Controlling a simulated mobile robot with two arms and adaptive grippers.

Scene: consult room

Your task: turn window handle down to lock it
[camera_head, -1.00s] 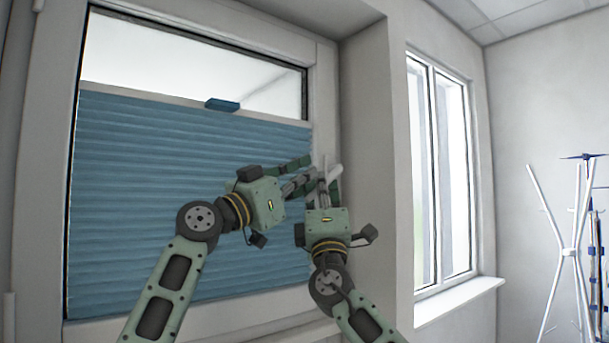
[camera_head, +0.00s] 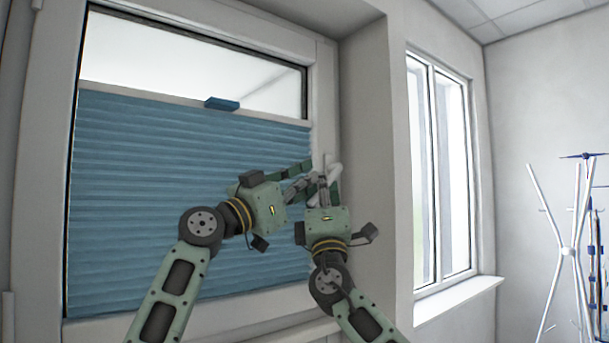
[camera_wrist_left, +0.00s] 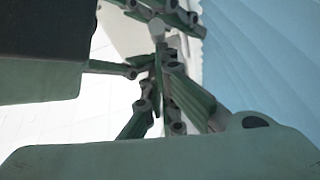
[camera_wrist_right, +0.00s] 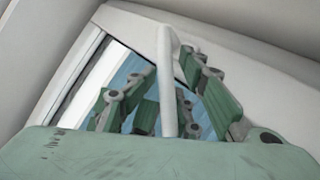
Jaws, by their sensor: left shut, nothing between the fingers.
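The white window handle (camera_head: 334,172) is on the right side of the window frame, partly hidden by my grippers in the head view. In the right wrist view the handle's lever (camera_wrist_right: 167,75) runs down between the spread fingers of my right gripper (camera_wrist_right: 168,95). I cannot tell whether either finger touches it. My right gripper (camera_head: 324,190) comes from below and is open around the lever. My left gripper (camera_head: 309,176) reaches in from the left, with its fingers close beside the handle and right gripper. It is shut and empty; its fingers (camera_wrist_left: 160,75) also show in the left wrist view.
A blue pleated blind (camera_head: 150,190) covers most of the window behind my left arm. The wall recess (camera_head: 375,150) stands just right of the handle. A second window (camera_head: 440,170) and a white coat stand (camera_head: 568,250) are farther right.

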